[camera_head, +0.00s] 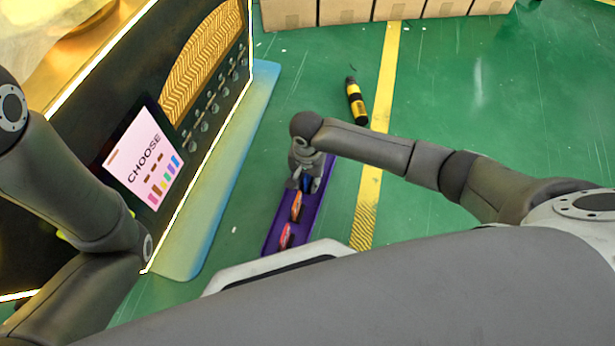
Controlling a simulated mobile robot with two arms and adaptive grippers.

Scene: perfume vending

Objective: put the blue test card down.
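My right gripper (305,184) points down over the upper part of a long purple tray (325,181) on the floor. A small patch of blue, likely the blue test card (307,184), shows between its fingers. It is mostly hidden, and I cannot tell whether the fingers grip it or whether it touches the tray. Two small red and dark items, one nearer the gripper (296,207) and one lower (286,235), are in the tray. My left arm is folded at the left, and its gripper is out of view.
A vending machine with a "CHOOSE" screen (145,160) and a row of knobs stands at the left on a pale blue-green base (215,205). A black and yellow cylinder (356,101) lies by a yellow floor stripe (385,75). Cardboard boxes (345,10) line the back. Green floor at right is clear.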

